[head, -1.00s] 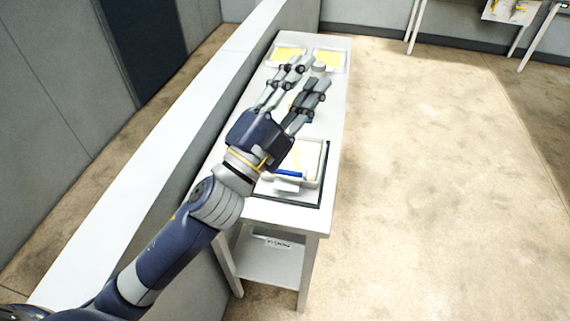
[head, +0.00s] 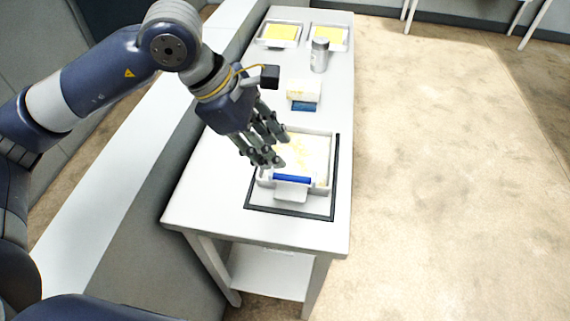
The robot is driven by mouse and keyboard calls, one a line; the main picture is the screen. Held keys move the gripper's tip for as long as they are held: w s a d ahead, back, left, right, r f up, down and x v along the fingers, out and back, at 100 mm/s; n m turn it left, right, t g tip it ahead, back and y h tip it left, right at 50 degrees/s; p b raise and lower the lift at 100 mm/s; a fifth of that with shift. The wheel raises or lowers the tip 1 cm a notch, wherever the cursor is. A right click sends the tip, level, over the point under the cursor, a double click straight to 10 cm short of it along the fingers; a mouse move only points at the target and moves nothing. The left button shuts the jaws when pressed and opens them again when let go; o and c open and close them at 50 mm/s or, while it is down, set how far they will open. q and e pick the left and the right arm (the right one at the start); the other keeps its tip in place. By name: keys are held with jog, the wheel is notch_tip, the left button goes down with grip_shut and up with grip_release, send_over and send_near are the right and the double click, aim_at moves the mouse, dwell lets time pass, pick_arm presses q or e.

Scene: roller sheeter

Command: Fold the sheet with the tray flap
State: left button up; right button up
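A white tray (head: 329,160) stands near the front of the table. A pale, yellowish-speckled sheet (head: 310,152) lies in it. A blue bar (head: 292,179) crosses the tray's near end, with a white tab (head: 291,193), apparently part of the flap, below it. My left gripper (head: 276,150) is above the tray's left side, fingers apart and pointing down toward the sheet. Its fingers hide part of the tray's left edge. I cannot tell whether they touch anything. Nothing shows between them. My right gripper is not in view.
A black frame (head: 335,190) surrounds the tray on the white table (head: 200,200). Behind are a pale block with a blue base (head: 303,92), a grey canister (head: 319,55) and two trays with yellow sheets (head: 279,33) (head: 328,37). A low wall (head: 130,170) runs along the left.

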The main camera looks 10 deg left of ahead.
aim_at(293, 177)
pick_arm(q)
jog(key=x, duration=0.3)
jog(key=p+x, duration=0.1)
jog(key=x, duration=0.2)
jog(key=a+p+x, duration=0.1)
jog(key=x, duration=0.2)
jog(key=shift+w+f, duration=0.3)
jog(key=shift+f, duration=0.05)
jog(key=shift+d+f, duration=0.3)
jog(key=shift+f, duration=0.25)
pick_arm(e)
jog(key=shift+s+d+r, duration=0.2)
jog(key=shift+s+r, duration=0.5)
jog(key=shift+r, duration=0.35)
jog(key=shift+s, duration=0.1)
pick_arm(q)
grip_shut()
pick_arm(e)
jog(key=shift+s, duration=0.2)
